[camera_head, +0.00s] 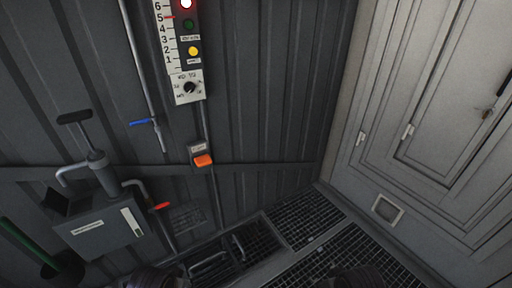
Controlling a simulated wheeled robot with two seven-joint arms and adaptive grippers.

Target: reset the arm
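Neither of my grippers shows in the head view. Two dark rounded parts at the bottom edge, one left of centre and one right of centre, look like parts of my own arms, cut off by the frame. No fingers can be made out on them, and nothing held is visible.
The ribbed wall carries a gauge panel (166,38) with lit red and yellow lamps, a dial (189,87), an orange switch (203,160), a blue valve lever (141,122) and a grey pump unit (102,229) with a red lever (161,206). Floor grating (305,218) meets a pale door (440,110).

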